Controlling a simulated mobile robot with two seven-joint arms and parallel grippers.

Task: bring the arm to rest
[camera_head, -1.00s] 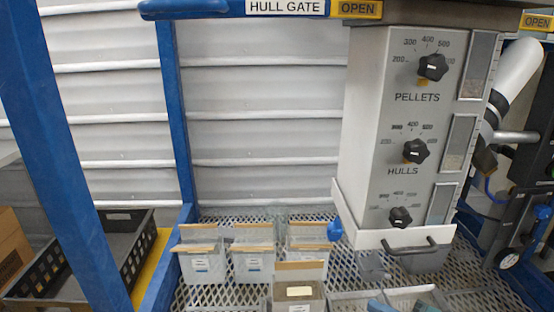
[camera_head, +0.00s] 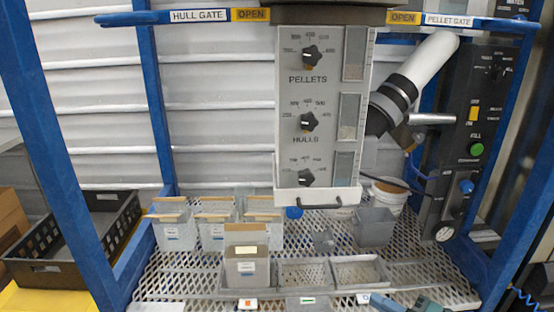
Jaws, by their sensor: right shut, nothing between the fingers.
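The rest of the right arm is mostly cut off by the frame. My left gripper is not in view. The grey hopper (camera_head: 310,110) with PELLETS and HULLS dials hangs above the shelf, well clear of the gripper.
Several grey bins (camera_head: 176,235) stand on the mesh shelf (camera_head: 400,250). A white bucket (camera_head: 387,196) stands behind a grey bin. A black control panel (camera_head: 470,140) is at right, a black crate (camera_head: 70,245) at left. Blue posts (camera_head: 60,150) frame the stand.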

